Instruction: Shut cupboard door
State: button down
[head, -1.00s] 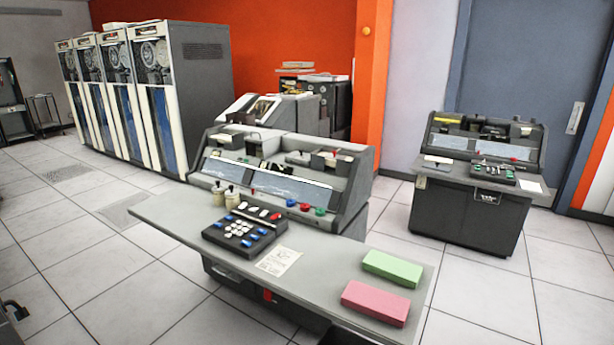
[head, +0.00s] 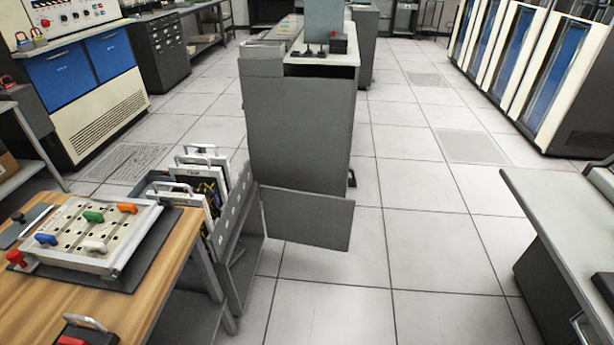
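A grey flat panel (head: 308,220), which looks like a cupboard door standing open, juts out low at the foot of a tall grey cabinet (head: 300,130). The panel's right edge is free and its left edge is near a dark open-topped rack (head: 243,262). A small black handle (head: 352,179) shows at the cabinet's right side, just above the panel. What the panel belongs to, and the inside behind it, I cannot tell from here. My gripper is not in view.
A wooden table (head: 165,290) with a plugboard (head: 90,232) stands at the lower left. The rack beside it holds several handled panels. A grey desk (head: 565,220) stands at the right. Tiled floor (head: 430,240) is clear between the panel and the desk.

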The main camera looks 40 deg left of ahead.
aim_at(317, 221)
jog(key=i+j+u, duration=0.15)
jog(key=i+u, duration=0.25)
jog(key=i, duration=0.2)
jog(key=i+u, duration=0.4)
jog(key=i, duration=0.25)
jog(key=i+u, duration=0.1)
jog(key=i, duration=0.4)
jog(key=i+l+u, duration=0.15)
jog(key=i, duration=0.4)
jog(key=i+l+u, duration=0.1)
jog(key=i, duration=0.4)
jog(key=l+u, duration=0.1)
jog(key=u, duration=0.3)
jog(key=i, duration=0.05)
